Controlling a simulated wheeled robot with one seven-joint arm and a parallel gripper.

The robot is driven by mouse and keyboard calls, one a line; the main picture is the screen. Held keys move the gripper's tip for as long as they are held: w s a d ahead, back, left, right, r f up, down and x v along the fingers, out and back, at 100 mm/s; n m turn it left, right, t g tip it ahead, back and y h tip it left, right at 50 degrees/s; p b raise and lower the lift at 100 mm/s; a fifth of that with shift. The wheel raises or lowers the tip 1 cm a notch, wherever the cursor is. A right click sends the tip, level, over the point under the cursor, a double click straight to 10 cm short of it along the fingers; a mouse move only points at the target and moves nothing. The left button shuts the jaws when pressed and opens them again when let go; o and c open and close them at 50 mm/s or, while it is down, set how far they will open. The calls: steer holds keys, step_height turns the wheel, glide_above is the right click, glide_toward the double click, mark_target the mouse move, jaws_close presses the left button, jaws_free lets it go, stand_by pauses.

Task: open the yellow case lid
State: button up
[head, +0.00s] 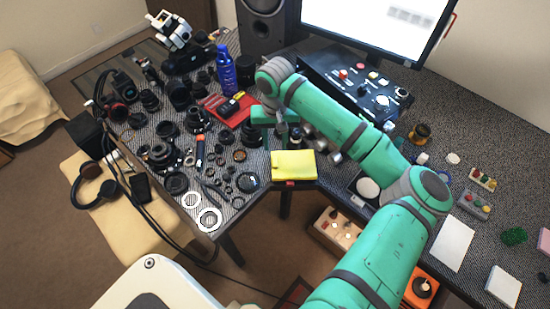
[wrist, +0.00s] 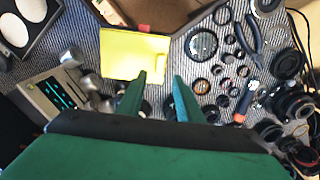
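The yellow case (head: 293,165) lies at the front edge of the desk corner, its lid flat and apparently shut. A small red tab (head: 290,184) shows at its edge facing the room. In the wrist view the yellow case (wrist: 132,55) is just beyond and left of my fingertips, with the red tab (wrist: 144,28) at its far edge. My gripper (wrist: 160,76) is open, with nothing between its two green fingers. In the head view my gripper is partly hidden by my arm, just behind the case. I see no contact with the case.
Many dark lens parts and rings (head: 160,155) crowd the desk on the left. Grey weights (wrist: 88,80) lie close to the left of my fingers, and pliers (wrist: 250,38) lie to the right. A blue bottle (head: 226,70) and a control box (head: 360,82) stand farther back.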

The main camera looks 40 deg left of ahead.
mark_target(275, 162)
step_height(275, 162, down, 10)
steer(key=shift+r, duration=0.15)
steer(key=shift+c, duration=0.4)
jaws_close()
